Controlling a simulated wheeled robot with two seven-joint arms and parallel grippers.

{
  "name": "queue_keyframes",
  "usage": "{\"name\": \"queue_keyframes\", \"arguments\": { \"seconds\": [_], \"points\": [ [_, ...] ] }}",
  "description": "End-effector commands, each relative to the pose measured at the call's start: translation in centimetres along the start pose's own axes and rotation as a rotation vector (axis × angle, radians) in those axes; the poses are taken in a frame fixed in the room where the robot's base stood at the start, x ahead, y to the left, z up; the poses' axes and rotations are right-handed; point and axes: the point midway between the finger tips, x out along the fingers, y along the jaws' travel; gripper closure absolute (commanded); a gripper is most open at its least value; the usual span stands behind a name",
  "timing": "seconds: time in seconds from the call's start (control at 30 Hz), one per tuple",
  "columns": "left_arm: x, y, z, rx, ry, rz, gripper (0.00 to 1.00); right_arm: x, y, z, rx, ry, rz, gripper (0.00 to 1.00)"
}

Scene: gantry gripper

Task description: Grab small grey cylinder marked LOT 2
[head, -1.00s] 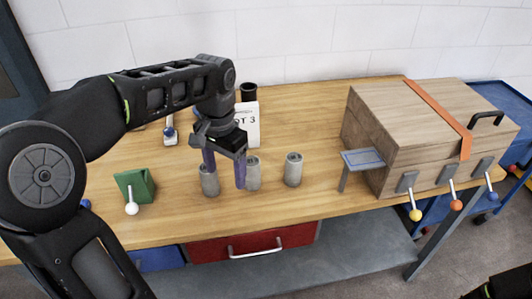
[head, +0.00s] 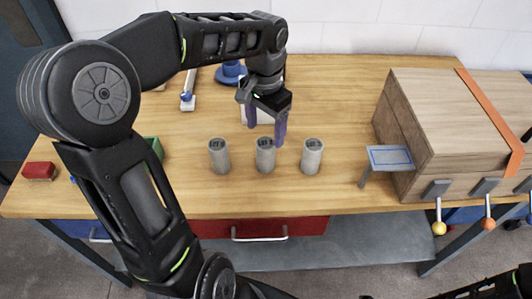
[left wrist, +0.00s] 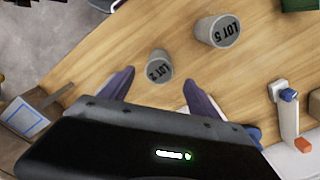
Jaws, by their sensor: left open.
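Three small grey cylinders stand upright in a row near the table's front: a left one (head: 219,157), a middle one (head: 265,156) and a right one (head: 312,157). In the left wrist view, the cylinder marked LOT 2 (left wrist: 159,67) shows between my finger tips, with the cylinder marked LOT 5 (left wrist: 217,31) beside it. The LOT 2 one appears to be the middle one. My left gripper (head: 267,132) is open and empty, just above and behind the middle cylinder; it also shows in the left wrist view (left wrist: 157,80).
A wooden box (head: 430,110) with an orange strap stands right, beside a small stand with a blue-edged plate (head: 390,158). A green block (head: 154,146) is partly behind my arm. A red block (head: 39,171) lies far left. A white card (head: 244,112) is mostly hidden behind my gripper.

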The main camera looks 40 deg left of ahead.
Motion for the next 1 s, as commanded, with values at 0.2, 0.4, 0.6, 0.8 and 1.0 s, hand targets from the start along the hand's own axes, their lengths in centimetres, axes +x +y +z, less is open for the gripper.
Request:
{"name": "queue_keyframes", "arguments": {
  "seconds": [0.2,0.4,0.6,0.8,1.0],
  "points": [
    [0.4,0.0,0.0,0.000,0.001,0.000,0.29,0.0,0.0,0.0,0.000,0.000,0.001,0.64],
    [0.8,0.0,0.0,0.000,-0.001,0.001,0.29,-0.2,-0.1,0.0,0.000,-0.001,0.001,0.64],
    [3.3,0.1,0.1,0.000,-0.005,0.003,0.29,-1.2,-0.4,0.1,0.002,-0.003,0.004,0.64],
    [5.5,0.1,0.0,0.000,0.000,0.001,0.29,-1.3,-0.3,0.2,0.003,-0.004,0.005,0.64],
    [5.6,0.1,0.0,0.000,0.001,0.000,0.29,-1.2,-0.3,0.2,0.003,-0.004,0.005,0.64]
  ]
}}
